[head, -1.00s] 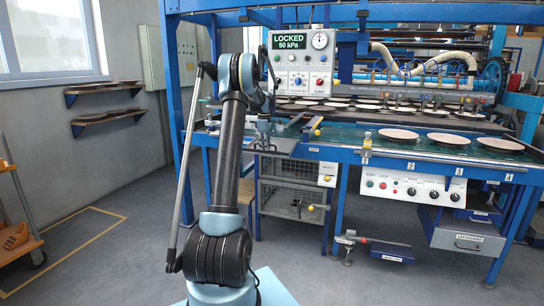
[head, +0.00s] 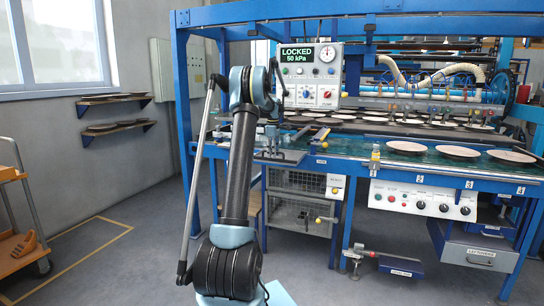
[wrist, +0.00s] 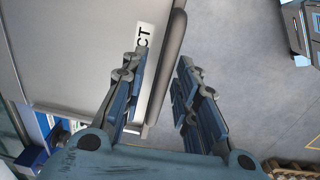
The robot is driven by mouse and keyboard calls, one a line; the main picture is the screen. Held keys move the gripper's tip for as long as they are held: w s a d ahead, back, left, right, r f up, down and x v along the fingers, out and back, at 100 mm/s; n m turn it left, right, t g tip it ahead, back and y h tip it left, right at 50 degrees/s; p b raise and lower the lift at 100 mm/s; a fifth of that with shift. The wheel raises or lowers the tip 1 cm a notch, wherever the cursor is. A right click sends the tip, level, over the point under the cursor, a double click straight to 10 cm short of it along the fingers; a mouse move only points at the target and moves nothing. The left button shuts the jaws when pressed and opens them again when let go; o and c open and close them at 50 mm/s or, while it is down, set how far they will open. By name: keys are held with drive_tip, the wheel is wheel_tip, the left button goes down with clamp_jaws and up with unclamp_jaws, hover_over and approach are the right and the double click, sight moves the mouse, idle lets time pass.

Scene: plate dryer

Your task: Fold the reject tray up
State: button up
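The reject tray is a flat grey panel (wrist: 85,45) filling the upper left of the wrist view. A white label ending in "CT" runs along its edge, beside a dark rounded bar (wrist: 167,70). My gripper (wrist: 162,62) is open, with its two fingers apart. The left finger overlaps the label, and the bar shows between the fingers; I cannot tell whether either touches. In the head view, my gripper (head: 272,142) is small and partly hidden by my arm, over a flat grey surface (head: 285,157) at the bench's left end.
The blue bench (head: 350,166) runs to the right with several plates (head: 456,152) on it. A control panel (head: 311,77) reads LOCKED, 50 kPa. Wire-mesh cages (head: 297,205) stand below the bench. An orange cart (head: 22,235) is at left; floor between it and the bench is clear.

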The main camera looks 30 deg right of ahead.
idle(0.3)
wheel_tip(320, 180, up, 12)
drive_tip(key=shift+a, duration=0.25)
drive_tip(key=shift+s+f, duration=0.1)
drive_tip(key=shift+f, duration=0.05)
idle(0.4)
drive_tip(key=s+a+r+m, duration=0.1)
drive_tip(key=s+a+r, duration=0.15)
drive_tip(key=a, duration=0.65)
drive_tip(key=s+a+r+m, duration=0.1)
drive_tip(key=s+a, duration=0.3)
drive_tip(key=a, duration=0.4)
drive_tip(key=s+a+f+m+t, duration=0.1)
drive_tip(key=s+a+f+m, duration=0.1)
drive_tip(key=s+a, duration=1.25)
drive_tip(key=s+a+f+m, duration=0.2)
drive_tip(key=s+a+f, duration=0.7)
drive_tip(key=s+a, duration=0.3)
drive_tip(key=s+a+f+m, duration=0.1)
drive_tip(key=s+a+f, duration=0.1)
drive_tip(key=s+f, duration=0.5)
drive_tip(key=s+a+f+m+t, duration=0.1)
drive_tip(key=s+a+f, duration=0.2)
drive_tip(key=s+f, duration=0.5)
